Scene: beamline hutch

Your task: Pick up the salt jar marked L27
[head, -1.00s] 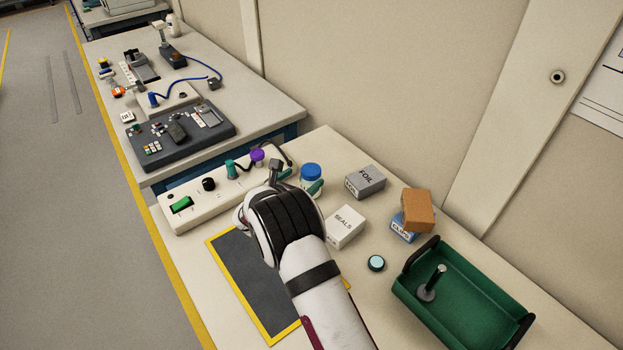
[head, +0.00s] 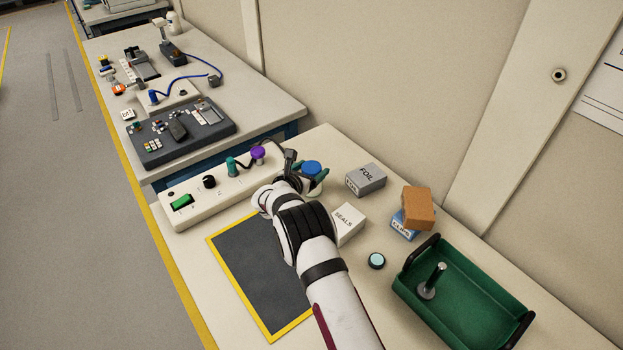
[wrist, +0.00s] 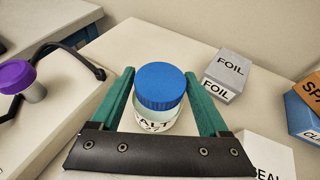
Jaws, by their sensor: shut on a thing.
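The salt jar (wrist: 160,92) has a blue ribbed lid and a pale body. Its label shows part of "SALT" and a partly hidden line below it in the wrist view. In the head view the jar (head: 313,168) stands upright on the bench, near the back wall. My gripper (wrist: 160,100) has its green fingers on both sides of the jar, shut on it. In the head view my gripper (head: 313,176) reaches the jar from the front left. The lower part of the jar is hidden by the gripper's dark bar.
Close right are a FOIL box (head: 366,180) and a SEALS box (head: 347,222). An orange box (head: 418,208) sits on a blue one (head: 403,231). A control strip with a purple knob (head: 257,152) lies left. A green tray (head: 470,315) and yellow-edged dark mat (head: 258,283) are nearer.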

